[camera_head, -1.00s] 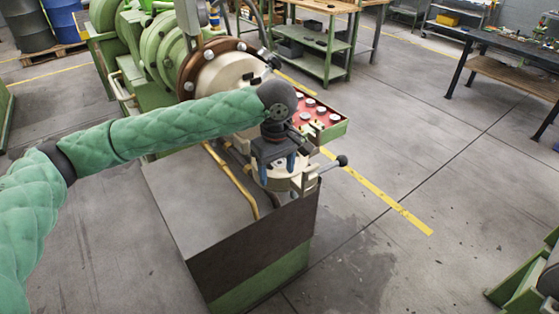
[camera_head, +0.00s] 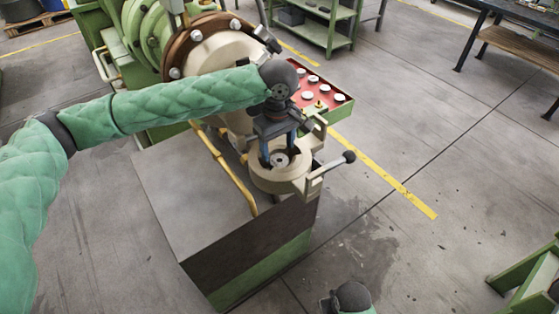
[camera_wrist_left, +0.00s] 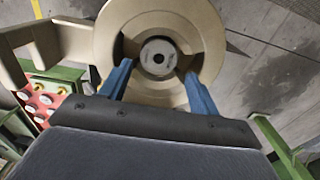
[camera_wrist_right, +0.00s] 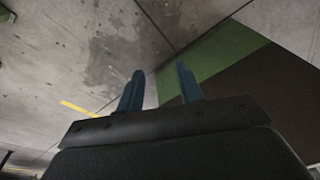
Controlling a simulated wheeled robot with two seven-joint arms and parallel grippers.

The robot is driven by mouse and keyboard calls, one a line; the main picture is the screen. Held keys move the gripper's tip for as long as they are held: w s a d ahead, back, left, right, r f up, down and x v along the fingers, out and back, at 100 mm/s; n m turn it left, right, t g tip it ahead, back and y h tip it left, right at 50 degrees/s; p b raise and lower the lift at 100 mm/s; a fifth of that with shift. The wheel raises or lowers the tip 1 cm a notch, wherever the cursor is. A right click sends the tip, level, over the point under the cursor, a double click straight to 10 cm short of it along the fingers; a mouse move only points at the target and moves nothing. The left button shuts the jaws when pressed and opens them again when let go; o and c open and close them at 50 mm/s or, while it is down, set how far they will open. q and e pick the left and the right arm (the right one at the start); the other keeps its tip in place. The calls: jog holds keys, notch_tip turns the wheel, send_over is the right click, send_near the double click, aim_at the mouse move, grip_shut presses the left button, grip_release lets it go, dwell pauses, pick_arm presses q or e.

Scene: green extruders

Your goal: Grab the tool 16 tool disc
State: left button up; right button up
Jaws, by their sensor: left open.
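The tool disc (camera_head: 280,160) is a dark grey ring with a centre hole, seated inside the beige round extruder head (camera_head: 264,181). In the left wrist view the disc (camera_wrist_left: 159,57) lies face-on inside the beige ring (camera_wrist_left: 112,30). My left gripper (camera_head: 279,150) points down over the head, its blue fingers apart on either side of the disc. In the left wrist view the fingertips (camera_wrist_left: 158,70) overlap the ring's opening; contact with the disc cannot be told. My right gripper (camera_wrist_right: 159,70) is open and empty, away from the disc.
A handle with a black knob (camera_head: 348,157) sticks out right of the head. A red button panel (camera_head: 318,93) stands behind it. A yellow pipe (camera_head: 228,168) runs along the grey machine base (camera_head: 180,190).

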aim_at(279, 160)
pick_arm(q)
jog(key=f, duration=0.1)
jog(key=f+p, duration=0.1)
jog(key=f, duration=0.1)
jog(key=shift+s+d+f, duration=0.1)
jog(key=shift+d+f, duration=0.1)
jog(key=shift+f, duration=0.7)
pick_arm(e)
notch_tip(279, 160, down, 7)
jog(key=shift+d, duration=0.15)
pick_arm(q)
jog(key=shift+c, duration=0.2)
pick_arm(e)
jog(key=shift+r, duration=0.15)
pick_arm(q)
jog(key=shift+r, duration=0.1)
jog(key=c, duration=1)
jog(key=shift+r, duration=0.1)
